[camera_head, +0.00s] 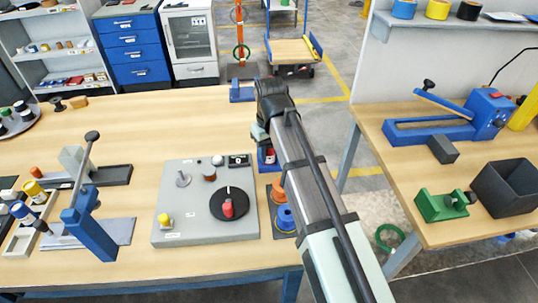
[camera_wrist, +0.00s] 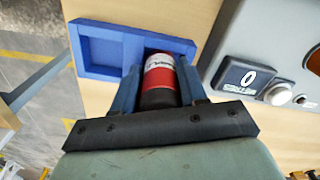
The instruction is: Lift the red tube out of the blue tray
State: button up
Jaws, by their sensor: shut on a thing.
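The red tube (camera_wrist: 159,77), with a white and black printed label and a dark lower part, stands between the two blue fingers of my gripper (camera_wrist: 159,88) in the wrist view. The fingers are shut on it from both sides. The blue tray (camera_wrist: 100,53) lies behind and around it; its left compartment is empty and the tube is over or in its right one. I cannot tell whether the tube is clear of the tray floor. In the head view, the tray (camera_head: 265,163) is mostly hidden by my arm, and a little red shows there.
A grey panel (camera_head: 173,225) with a counter display, knobs and a black disc lies just left of the tray. An orange and blue coil stand (camera_head: 285,217) is close in front. A wide gap separates the table from the right bench (camera_head: 480,165).

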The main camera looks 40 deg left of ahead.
jog(key=shift+r, duration=5)
